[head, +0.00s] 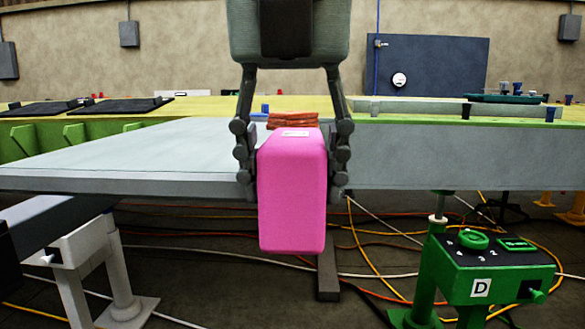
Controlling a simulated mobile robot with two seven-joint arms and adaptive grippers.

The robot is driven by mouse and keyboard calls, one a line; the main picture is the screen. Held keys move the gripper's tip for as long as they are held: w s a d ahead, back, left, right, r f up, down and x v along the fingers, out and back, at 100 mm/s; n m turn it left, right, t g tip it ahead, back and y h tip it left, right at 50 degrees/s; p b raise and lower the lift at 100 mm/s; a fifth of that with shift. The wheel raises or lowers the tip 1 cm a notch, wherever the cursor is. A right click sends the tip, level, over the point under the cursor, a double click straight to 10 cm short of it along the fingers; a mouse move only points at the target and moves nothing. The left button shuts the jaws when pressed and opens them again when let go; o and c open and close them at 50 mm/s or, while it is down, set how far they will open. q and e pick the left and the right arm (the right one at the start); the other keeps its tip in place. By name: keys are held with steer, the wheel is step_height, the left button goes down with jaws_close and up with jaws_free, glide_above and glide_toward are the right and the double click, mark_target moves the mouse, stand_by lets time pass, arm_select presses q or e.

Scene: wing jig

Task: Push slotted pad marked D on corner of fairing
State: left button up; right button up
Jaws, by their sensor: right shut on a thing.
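A bright pink pad (292,200) hangs upright in my right gripper (292,165), which comes down from the top middle and is shut on its sides. A small white label sits on the pad's top; its marking is too small to read, and no slot shows from here. The pad is in front of the long grey panel (130,155), which looks like the fairing, and hides part of its front edge. Whether pad and panel touch, I cannot tell. My left gripper is not in view.
A green box marked D (481,288) stands at the lower right. A white stand (82,252) is at the lower left. Orange-brown pieces (293,120) lie behind the pad. Cables cross the floor below. A blue board (428,75) is on the wall.

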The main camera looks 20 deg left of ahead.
steer(key=shift+w, duration=0.15)
steer(key=o, duration=1.3)
steer(key=shift+w, duration=0.1)
steer(key=shift+o, duration=0.2)
steer(key=v, duration=1.2)
